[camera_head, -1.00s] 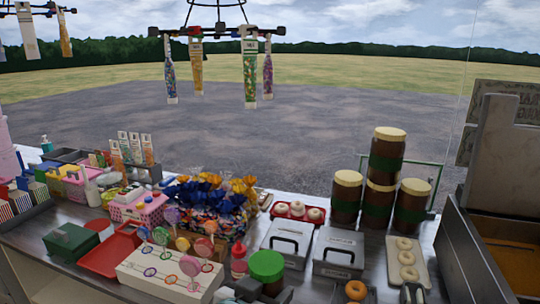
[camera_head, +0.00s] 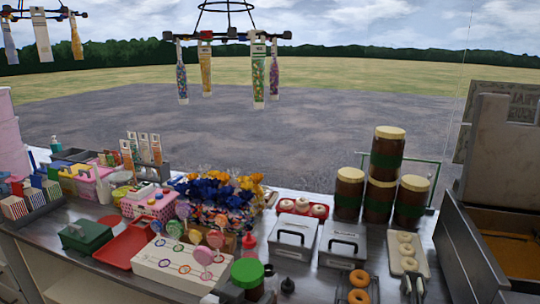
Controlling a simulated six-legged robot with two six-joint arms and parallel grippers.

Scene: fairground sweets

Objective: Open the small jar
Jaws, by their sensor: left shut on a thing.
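The small jar (camera_head: 248,292) is dark-bodied with a green lid (camera_head: 247,271) on top. It stands out at the bottom centre of the head view, roughly upright, and its lower part is cut off by the frame edge. My left gripper (camera_head: 211,298) shows only as a small grey-white part at the bottom edge, against the jar's left side, shut on the jar. Its fingertips are mostly hidden. I cannot tell whether the jar touches the counter.
A red squeeze bottle (camera_head: 249,243) stands behind the jar. A white lollipop box (camera_head: 160,266) is to the left, and two grey lidded boxes (camera_head: 293,238) are to the right. Doughnuts (camera_head: 358,278) sit at the front right. Large brown jars (camera_head: 348,197) are stacked behind.

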